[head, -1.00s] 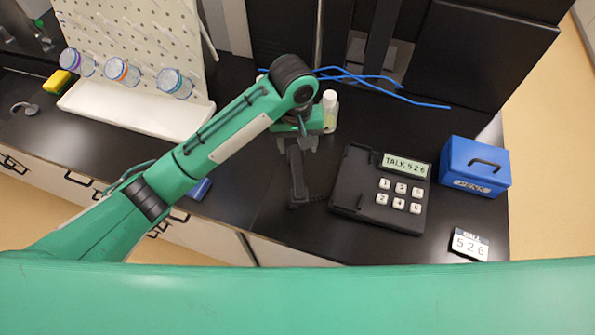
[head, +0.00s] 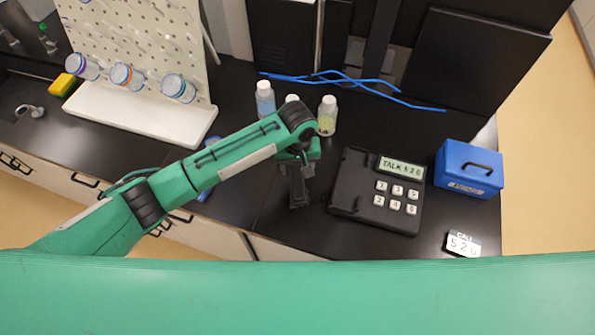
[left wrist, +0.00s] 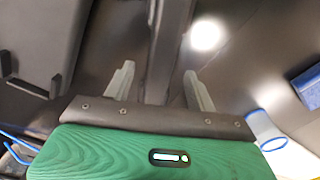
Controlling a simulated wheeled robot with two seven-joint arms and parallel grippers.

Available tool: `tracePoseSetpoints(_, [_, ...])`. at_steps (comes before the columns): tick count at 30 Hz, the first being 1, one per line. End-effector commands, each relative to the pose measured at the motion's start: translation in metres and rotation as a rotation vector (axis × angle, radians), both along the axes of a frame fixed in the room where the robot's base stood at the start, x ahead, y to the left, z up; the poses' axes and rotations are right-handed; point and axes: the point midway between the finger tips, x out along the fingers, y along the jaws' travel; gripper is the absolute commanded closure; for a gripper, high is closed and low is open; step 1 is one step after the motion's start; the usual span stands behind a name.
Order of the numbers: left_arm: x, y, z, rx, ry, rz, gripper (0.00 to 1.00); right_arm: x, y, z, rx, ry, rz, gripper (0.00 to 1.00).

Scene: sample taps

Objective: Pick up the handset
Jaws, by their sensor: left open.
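The black handset (head: 299,195) lies on the dark bench, left of the black phone base (head: 348,180), whose display reads TALK 526. In the left wrist view the handset (left wrist: 168,45) is a long dark bar running up between my fingers. My left gripper (head: 297,170) is right above the handset and hides part of it. In the left wrist view my left gripper (left wrist: 158,78) is open, one finger on each side of the bar. Whether the fingers touch it, I cannot tell. My right gripper is not in view.
Small capped bottles (head: 327,116) stand behind my gripper, and blue cables (head: 345,78) lie beyond. A blue box (head: 468,170) and a card reading 526 (head: 463,244) are at the right. A white pegboard rack (head: 140,112) stands at the left.

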Motion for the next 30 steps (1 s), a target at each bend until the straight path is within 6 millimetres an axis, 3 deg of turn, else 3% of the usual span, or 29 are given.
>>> tracePoseSetpoints(1, [-0.001, 0.0, -0.002, 0.002, 0.002, 0.0, 0.44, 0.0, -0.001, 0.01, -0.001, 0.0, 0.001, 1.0])
tracePoseSetpoints(6, [-0.001, 0.0, -0.024, 0.001, 0.0, 0.0, 0.44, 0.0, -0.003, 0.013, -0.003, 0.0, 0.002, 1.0])
tracePoseSetpoints(14, [-0.001, 0.0, -0.028, 0.0, -0.001, 0.0, 0.44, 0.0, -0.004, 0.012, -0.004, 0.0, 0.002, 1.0])
tracePoseSetpoints(22, [-0.001, 0.0, -0.028, 0.0, -0.001, 0.0, 0.95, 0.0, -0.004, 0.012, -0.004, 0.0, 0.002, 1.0])
tracePoseSetpoints(24, [-0.001, 0.0, -0.027, -0.001, -0.001, 0.0, 1.0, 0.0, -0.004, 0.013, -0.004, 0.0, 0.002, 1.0])
tracePoseSetpoints(30, [0.0, 0.0, -0.027, -0.001, -0.002, 0.0, 1.0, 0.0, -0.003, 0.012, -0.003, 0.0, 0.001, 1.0])
